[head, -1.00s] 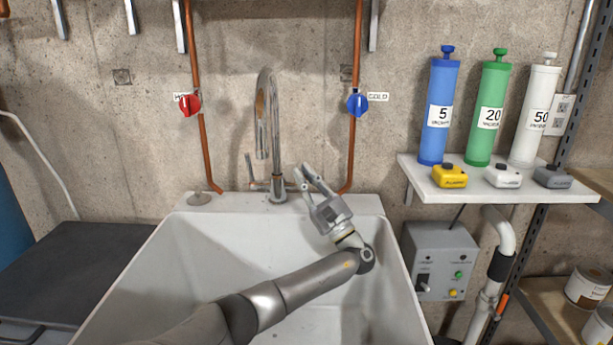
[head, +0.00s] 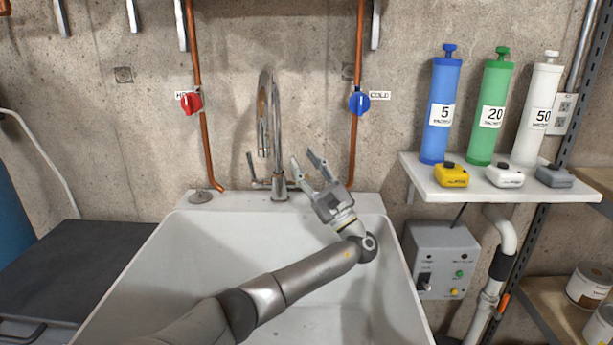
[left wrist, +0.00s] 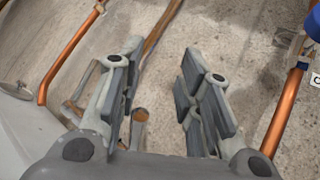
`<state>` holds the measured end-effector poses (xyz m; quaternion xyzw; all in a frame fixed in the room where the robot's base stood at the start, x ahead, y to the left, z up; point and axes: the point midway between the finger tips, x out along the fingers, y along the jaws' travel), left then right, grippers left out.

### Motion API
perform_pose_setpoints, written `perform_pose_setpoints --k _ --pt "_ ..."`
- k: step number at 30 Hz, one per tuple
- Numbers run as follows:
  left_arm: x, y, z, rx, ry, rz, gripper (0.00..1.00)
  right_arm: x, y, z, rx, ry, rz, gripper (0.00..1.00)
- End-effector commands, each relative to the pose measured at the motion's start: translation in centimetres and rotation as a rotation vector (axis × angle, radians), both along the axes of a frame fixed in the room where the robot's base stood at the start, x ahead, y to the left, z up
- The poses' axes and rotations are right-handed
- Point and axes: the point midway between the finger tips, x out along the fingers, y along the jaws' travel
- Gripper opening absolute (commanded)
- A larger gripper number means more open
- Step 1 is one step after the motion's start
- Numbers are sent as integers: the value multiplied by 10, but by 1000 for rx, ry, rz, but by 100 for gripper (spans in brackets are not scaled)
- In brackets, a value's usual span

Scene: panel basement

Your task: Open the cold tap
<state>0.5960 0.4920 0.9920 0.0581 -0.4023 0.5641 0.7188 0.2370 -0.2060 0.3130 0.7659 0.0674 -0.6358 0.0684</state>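The cold tap is a blue handle (head: 359,103) on the right copper pipe, beside a COLD label (head: 380,95). Its edge also shows at the upper right of the left wrist view (left wrist: 312,24). My left gripper (head: 306,158) is over the back right of the sink, below and left of the blue handle and apart from it. In the left wrist view its fingers (left wrist: 165,92) are spread with nothing between them. My right gripper is in neither view.
A red handle (head: 190,103) sits on the left copper pipe. The chrome faucet (head: 278,130) rises at the sink's (head: 190,235) back edge, just left of my gripper. A shelf (head: 500,186) with several bottles is at the right. The wall between gripper and blue handle is clear.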

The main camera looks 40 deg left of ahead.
Motion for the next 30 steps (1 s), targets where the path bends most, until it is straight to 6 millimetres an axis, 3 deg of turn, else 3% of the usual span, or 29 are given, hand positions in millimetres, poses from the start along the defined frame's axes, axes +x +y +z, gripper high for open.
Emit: perform_pose_setpoints --k 6,12,30 --pt "0 0 44 -1 -3 -1 33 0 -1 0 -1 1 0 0" --pt "0 0 65 -1 0 0 33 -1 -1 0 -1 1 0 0" --pt "0 0 69 -1 2 1 33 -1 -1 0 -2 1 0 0"
